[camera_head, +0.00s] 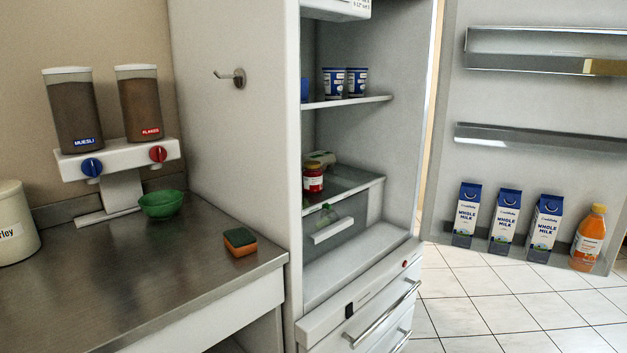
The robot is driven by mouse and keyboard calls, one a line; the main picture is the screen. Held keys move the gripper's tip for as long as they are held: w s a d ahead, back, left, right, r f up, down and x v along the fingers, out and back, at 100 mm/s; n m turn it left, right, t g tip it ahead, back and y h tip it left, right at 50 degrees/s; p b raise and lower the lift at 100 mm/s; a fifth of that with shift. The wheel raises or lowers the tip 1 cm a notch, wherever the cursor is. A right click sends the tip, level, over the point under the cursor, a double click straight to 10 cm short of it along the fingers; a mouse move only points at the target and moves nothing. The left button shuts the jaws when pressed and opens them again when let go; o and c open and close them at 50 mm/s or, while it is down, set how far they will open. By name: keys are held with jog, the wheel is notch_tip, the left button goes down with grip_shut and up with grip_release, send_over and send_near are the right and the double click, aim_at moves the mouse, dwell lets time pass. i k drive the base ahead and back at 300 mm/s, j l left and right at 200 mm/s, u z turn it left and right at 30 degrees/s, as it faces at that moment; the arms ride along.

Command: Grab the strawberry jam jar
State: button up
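A small jar with a red lid, red contents and a pale label (313,178), which looks like the strawberry jam jar, stands upright in the open fridge. It is on the glass shelf (350,187) above the drawer, near the shelf's left side. Its label is too small to read. A grey-green carton or box (322,158) sits just behind it. My gripper is not in view.
The fridge door (510,110) stands wide open at the right, with several cartons and an orange bottle (588,238) in its bottom rack. Blue-and-white cups (357,82) stand on the shelf above. The counter at left holds a green bowl (161,204), a sponge (240,242) and a cereal dispenser (118,160).

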aim_at(312, 172)
jog(key=l+u, duration=0.2)
jog(key=u, duration=0.15)
jog(key=i+l+u, duration=0.1)
jog(key=l+u, duration=0.4)
jog(key=u, duration=0.15)
jog(key=l+u, duration=0.35)
jog(key=l, duration=0.65)
jog(key=k+l, duration=0.1)
jog(key=l, duration=1)
jog(key=k+l+u, duration=0.1)
jog(key=l, duration=0.4)
jog(key=i, duration=0.95)
